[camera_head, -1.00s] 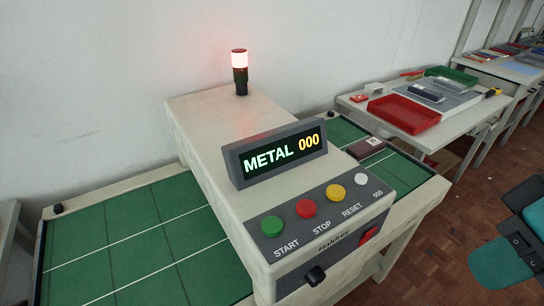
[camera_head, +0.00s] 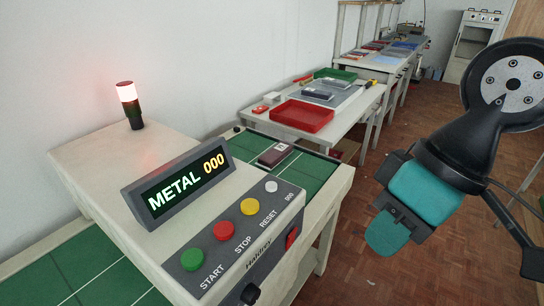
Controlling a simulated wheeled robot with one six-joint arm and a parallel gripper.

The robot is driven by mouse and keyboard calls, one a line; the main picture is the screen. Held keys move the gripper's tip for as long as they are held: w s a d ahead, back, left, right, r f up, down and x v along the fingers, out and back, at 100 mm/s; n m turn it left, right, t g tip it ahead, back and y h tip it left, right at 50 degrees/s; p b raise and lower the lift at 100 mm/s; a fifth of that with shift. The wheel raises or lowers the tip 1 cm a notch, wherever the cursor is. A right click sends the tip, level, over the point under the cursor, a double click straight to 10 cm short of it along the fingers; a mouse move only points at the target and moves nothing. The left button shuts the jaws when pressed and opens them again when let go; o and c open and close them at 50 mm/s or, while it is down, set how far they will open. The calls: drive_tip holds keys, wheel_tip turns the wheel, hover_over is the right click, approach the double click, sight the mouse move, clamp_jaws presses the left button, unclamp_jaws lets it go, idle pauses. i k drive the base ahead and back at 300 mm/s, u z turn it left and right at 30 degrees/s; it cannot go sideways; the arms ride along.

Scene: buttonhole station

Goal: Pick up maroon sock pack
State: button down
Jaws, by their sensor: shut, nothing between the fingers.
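The maroon sock pack (camera_head: 275,154) lies flat on the green belt just past the grey machine housing, with a small white label on top. My gripper (camera_head: 388,232) is at the right of the view, over the wooden floor and in front of the belt's end. It is teal and dark grey, shut and empty. It is well apart from the pack.
The metal detector's display (camera_head: 181,184) reads METAL 000, and its lamp (camera_head: 127,96) glows red. Beyond the belt, a side table holds a red tray (camera_head: 302,116), a green tray (camera_head: 336,74) and a dark pack (camera_head: 318,93). The floor (camera_head: 355,265) at the right is open.

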sight(273, 158)
drive_tip(key=z, duration=1.2)
drive_tip(key=i, duration=2)
drive_tip(key=u, duration=3)
drive_tip(key=i, duration=0.5)
drive_tip(key=z, duration=0.05)
